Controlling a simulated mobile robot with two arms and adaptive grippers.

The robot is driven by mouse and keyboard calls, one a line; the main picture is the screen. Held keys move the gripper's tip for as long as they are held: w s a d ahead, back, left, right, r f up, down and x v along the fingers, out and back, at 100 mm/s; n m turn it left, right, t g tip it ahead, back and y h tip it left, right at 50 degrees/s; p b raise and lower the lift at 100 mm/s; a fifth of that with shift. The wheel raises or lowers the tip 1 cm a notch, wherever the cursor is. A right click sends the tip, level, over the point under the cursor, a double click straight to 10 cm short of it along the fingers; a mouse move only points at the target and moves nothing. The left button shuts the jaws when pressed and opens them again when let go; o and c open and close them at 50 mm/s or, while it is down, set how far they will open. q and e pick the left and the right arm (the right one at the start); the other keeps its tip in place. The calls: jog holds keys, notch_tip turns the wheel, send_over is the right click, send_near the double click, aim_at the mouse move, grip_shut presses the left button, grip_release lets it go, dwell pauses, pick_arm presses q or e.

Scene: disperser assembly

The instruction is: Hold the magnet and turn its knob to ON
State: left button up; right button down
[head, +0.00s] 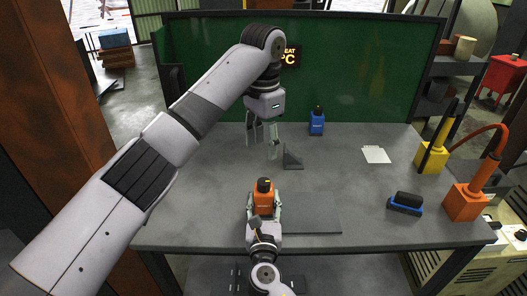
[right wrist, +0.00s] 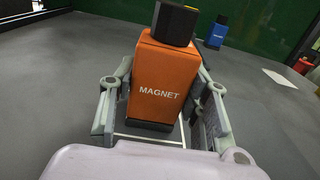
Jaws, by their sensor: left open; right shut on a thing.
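The orange magnet (head: 263,203) stands upright on the near middle of the table, with a black knob (head: 264,185) on top. The magnet (right wrist: 160,85) also shows in the right wrist view with the word MAGNET on its face and its knob (right wrist: 174,23) partly cut off at the top. My right gripper (head: 264,208) is shut on the magnet's sides, one finger on each side. My left gripper (head: 262,146) is open and empty above the table, behind the magnet and higher. A yellow mark shows on the knob; its setting cannot be read.
A flat grey plate (head: 312,214) lies beside the magnet. A dark angle piece (head: 292,160) and a blue block with a black top (head: 317,123) stand behind. The left tabletop is clear.

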dwell(0.3)
jog(key=c, duration=0.8)
grip_release()
jog(key=shift+s, duration=0.1)
